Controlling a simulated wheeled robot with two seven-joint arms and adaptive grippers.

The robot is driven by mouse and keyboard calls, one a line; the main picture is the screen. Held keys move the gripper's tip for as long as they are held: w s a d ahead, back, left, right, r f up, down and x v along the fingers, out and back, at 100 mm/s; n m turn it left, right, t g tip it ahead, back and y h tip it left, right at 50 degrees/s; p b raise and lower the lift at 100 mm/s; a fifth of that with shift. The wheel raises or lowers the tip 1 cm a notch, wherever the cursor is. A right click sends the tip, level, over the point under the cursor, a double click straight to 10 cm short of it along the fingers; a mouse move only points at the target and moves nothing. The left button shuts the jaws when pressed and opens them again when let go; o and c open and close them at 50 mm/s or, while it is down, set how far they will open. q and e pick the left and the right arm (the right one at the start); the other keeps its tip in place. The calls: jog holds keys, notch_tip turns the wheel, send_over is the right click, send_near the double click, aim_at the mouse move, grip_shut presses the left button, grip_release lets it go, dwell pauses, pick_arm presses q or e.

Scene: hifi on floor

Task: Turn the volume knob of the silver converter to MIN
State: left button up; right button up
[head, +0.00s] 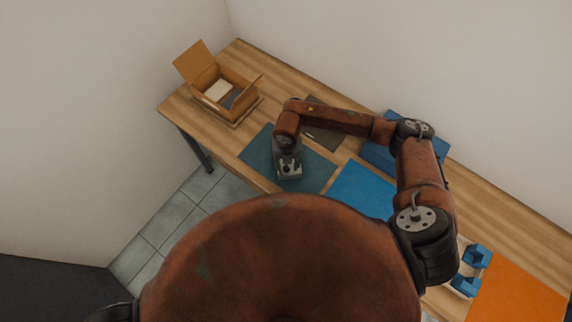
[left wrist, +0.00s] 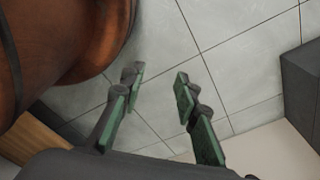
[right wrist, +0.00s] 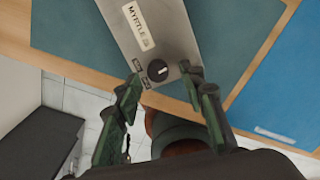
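The silver converter (right wrist: 160,35) lies on a dark teal mat, with a label reading "MYRTLE" in the right wrist view. Its round black volume knob (right wrist: 157,70) has a light pointer mark and sits near the end by the table's front edge. Small dark labels beside the knob are too small to read. My right gripper (right wrist: 162,82) is open, its fingertips on either side of the knob in that view; contact cannot be told. In the head view the converter (head: 290,174) is partly hidden under it. My left gripper (left wrist: 158,82) is open and empty over the tiled floor.
Walls stand behind the table.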

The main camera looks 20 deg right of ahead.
jog(key=shift+w+f, duration=0.5)
jog(key=shift+f, duration=0.3)
jog(key=shift+s+r, duration=0.15)
jog(key=shift+s, duration=0.3)
jog(key=shift+w, duration=0.25)
jog(key=c, duration=0.3)
jog(key=shift+s+a, duration=0.1)
grip_shut()
